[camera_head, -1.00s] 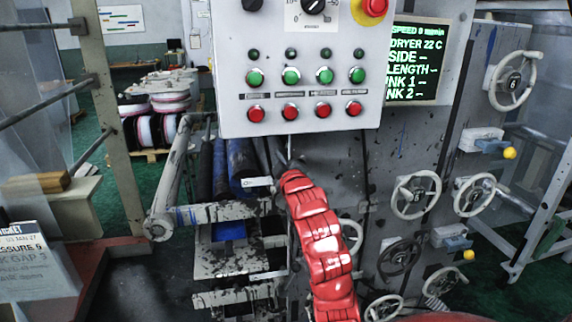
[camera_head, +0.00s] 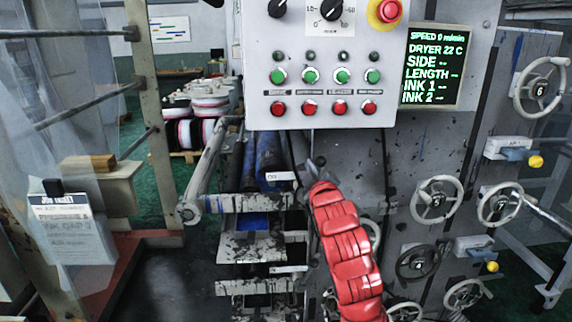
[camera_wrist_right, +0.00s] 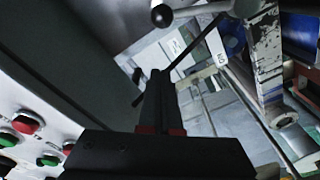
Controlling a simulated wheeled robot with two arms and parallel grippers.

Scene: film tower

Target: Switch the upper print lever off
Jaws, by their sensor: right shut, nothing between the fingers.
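My right gripper (camera_head: 316,165) is shut and empty below the control panel, in front of the print rollers. Its closed dark fingers also show in the right wrist view (camera_wrist_right: 155,85). In that view a lever with a black ball knob (camera_wrist_right: 162,15) on a metal rod lies beyond the fingertips, apart from them. I cannot tell for sure that it is the upper print lever. In the head view a small white label (camera_head: 281,176) sits on the print unit left of my gripper, and a lower one (camera_head: 288,268) sits beneath. My left gripper is not in view.
The control panel (camera_head: 325,55) with green and red buttons overhangs my right gripper. Several handwheels (camera_head: 436,200) and two yellow-knobbed handles (camera_head: 535,161) are on the right. A roller frame arm (camera_head: 208,180) sticks out at left. The floor at lower left is clear.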

